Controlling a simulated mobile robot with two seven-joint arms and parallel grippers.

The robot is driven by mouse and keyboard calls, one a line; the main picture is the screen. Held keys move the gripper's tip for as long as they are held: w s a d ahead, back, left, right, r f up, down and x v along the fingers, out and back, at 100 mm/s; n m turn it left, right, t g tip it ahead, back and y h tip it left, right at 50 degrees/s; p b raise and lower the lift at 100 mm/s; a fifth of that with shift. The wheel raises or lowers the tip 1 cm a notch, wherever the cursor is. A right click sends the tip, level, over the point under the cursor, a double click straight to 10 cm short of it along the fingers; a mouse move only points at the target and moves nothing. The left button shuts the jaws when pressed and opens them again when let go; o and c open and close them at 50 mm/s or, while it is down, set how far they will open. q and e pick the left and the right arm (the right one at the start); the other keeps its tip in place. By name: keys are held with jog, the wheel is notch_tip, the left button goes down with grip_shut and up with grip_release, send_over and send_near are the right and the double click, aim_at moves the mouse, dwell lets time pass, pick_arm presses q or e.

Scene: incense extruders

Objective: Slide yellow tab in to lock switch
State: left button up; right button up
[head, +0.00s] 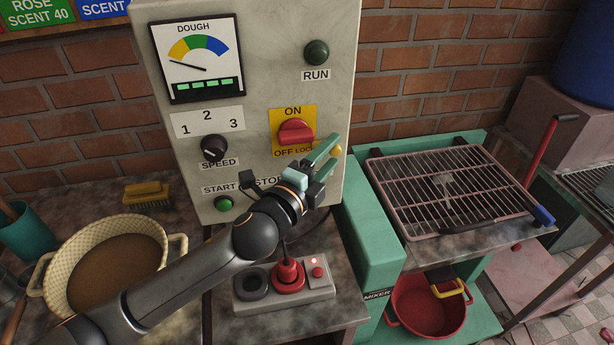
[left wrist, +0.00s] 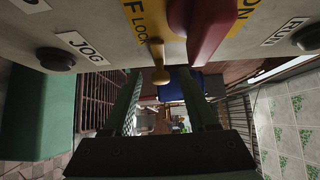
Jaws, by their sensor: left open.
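The red rotary switch (head: 296,131) sits on a yellow plate (head: 279,116) marked ON and OFF LOCK on the control panel. In the left wrist view its red handle (left wrist: 203,28) stands out beside the yellow tab (left wrist: 158,60), which has a rounded knob end. The tab's end also shows in the head view (head: 337,150). My left gripper (head: 331,158) is open, its green fingers at the panel's lower right. In the left wrist view the tab's knob lies between the fingertips (left wrist: 159,76); contact cannot be told. The hand hides part of the panel's lower labels.
Below are a control box (head: 303,292) with a red joystick (head: 288,276) and a dough basin (head: 110,262). A green mixer (head: 372,250) and wire rack (head: 445,190) stand to the right. A dark knob marked JOG (left wrist: 57,58) is near the left finger.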

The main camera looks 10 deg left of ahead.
pick_arm(q)
jog(key=b+v, duration=0.1)
jog(key=v, duration=0.9)
jog(key=shift+s+a, duration=0.2)
jog(key=shift+s, duration=0.1)
